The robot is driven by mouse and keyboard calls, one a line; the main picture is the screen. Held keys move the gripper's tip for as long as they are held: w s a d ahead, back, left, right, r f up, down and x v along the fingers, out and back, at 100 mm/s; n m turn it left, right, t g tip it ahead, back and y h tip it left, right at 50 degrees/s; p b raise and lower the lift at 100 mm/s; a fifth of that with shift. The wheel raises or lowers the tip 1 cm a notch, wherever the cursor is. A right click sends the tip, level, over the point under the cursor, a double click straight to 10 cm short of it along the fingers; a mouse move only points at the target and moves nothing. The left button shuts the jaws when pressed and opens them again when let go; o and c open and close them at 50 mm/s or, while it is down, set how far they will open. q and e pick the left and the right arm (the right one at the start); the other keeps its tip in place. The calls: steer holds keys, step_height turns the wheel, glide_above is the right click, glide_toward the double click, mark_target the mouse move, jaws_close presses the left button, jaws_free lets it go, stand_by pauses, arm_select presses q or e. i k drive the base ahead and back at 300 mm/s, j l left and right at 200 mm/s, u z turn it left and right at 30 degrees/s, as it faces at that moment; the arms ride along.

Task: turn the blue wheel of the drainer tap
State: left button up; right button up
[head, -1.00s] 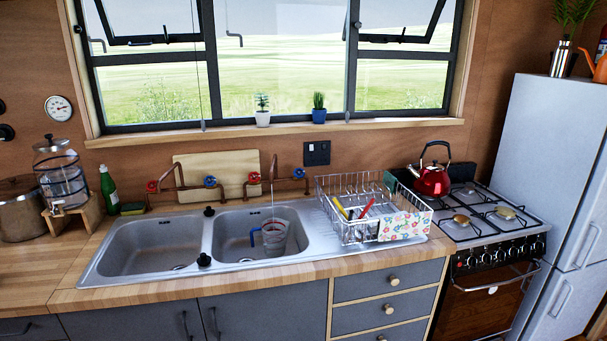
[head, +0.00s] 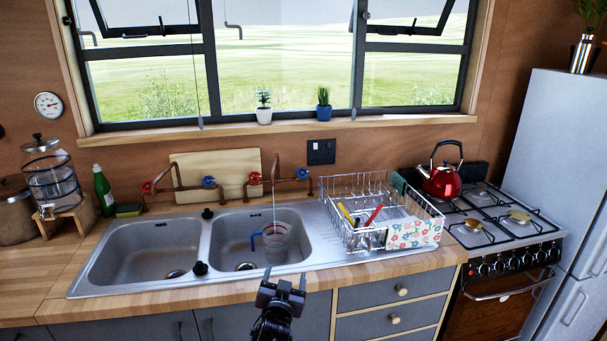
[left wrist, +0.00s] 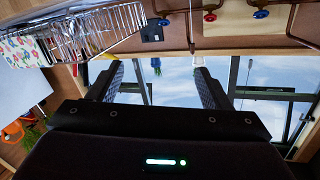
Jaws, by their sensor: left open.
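The drainer tap's blue wheel (head: 302,173) is on the copper pipe at the wall, just left of the dish drainer (head: 352,205). Its red wheel (head: 254,178) is at the left end of the same tap. The left tap has another blue wheel (head: 208,182) and red wheel (head: 147,187). My left gripper (head: 283,284) is open and empty in front of the counter edge, well short of and below the drainer tap. In the upside-down left wrist view its fingers are spread, with the wheels along the top edge. My right gripper is not in view.
A clear jug (head: 275,240) with a blue handle stands in the right basin (head: 232,232) under the drainer tap. A cutting board (head: 190,165) leans behind the taps. The stove (head: 500,235) with a red kettle (head: 442,182) is at the right.

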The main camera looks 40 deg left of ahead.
mark_target(302, 173)
steer(key=i+j, duration=1.4)
steer(key=j, duration=0.05)
